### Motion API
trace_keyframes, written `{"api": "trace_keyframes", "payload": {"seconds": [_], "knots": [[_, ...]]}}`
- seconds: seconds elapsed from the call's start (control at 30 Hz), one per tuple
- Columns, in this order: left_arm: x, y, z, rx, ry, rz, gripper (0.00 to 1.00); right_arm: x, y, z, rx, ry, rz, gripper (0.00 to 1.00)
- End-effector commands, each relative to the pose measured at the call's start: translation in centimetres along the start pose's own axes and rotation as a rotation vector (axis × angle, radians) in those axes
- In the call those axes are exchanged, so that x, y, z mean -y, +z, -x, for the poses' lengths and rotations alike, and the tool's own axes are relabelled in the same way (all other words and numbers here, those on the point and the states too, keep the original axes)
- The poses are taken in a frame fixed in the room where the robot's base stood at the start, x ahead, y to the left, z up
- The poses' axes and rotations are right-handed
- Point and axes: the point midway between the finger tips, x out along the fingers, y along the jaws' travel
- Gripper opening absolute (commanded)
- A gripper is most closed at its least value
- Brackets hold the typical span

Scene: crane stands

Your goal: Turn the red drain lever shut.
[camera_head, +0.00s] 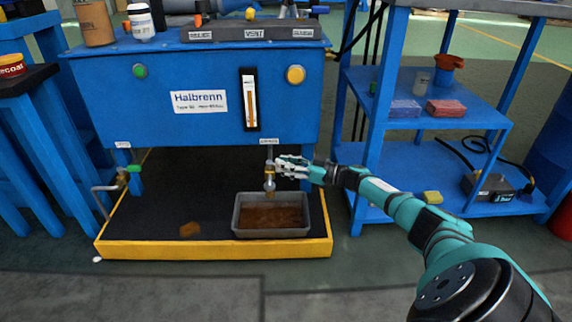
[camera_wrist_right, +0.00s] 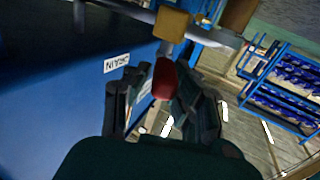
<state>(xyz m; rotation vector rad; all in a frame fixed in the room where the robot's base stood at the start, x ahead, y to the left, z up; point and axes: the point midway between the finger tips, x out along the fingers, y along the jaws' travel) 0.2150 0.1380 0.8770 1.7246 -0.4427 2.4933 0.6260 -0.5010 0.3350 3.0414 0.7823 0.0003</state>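The brass drain valve (camera_head: 269,172) hangs below the front of the blue tank, above a grey drip tray. Its red lever (camera_wrist_right: 163,78) shows in the right wrist view, under the valve's brass block (camera_wrist_right: 172,24). My right gripper (camera_head: 280,165) is at the valve, reaching in from the right. In the wrist view its dark fingers (camera_wrist_right: 158,92) stand apart on either side of the lever, very close to it; whether they touch it I cannot tell. In the head view the lever is hidden or too small to make out. My left gripper is not in view.
The grey tray (camera_head: 235,222) with brown liquid sits on the yellow-edged black platform (camera_head: 215,249). The blue tank (camera_head: 110,95) rises just above my right gripper. A blue shelf unit (camera_head: 365,170) stands to the right.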

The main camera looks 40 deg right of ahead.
Motion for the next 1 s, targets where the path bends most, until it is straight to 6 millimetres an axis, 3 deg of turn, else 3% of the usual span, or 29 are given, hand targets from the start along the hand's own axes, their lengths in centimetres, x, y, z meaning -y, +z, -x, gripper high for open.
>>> {"api": "trace_keyframes", "payload": {"seconds": [0.03, 0.13, 0.47, 1.0], "knots": [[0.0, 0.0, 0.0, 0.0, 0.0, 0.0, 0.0, -0.1, -0.1, 0.0, -0.002, 0.001, 0.001, 0.3], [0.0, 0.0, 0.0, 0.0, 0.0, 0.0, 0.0, 0.0, -0.1, 0.0, -0.002, 0.0, 0.0, 0.42], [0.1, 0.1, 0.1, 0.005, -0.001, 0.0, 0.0, 0.1, 0.1, 0.5, 0.001, -0.002, -0.001, 0.42], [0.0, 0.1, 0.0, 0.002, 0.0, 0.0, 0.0, 0.0, 0.1, 10.2, 0.004, -0.002, -0.001, 0.42]]}}
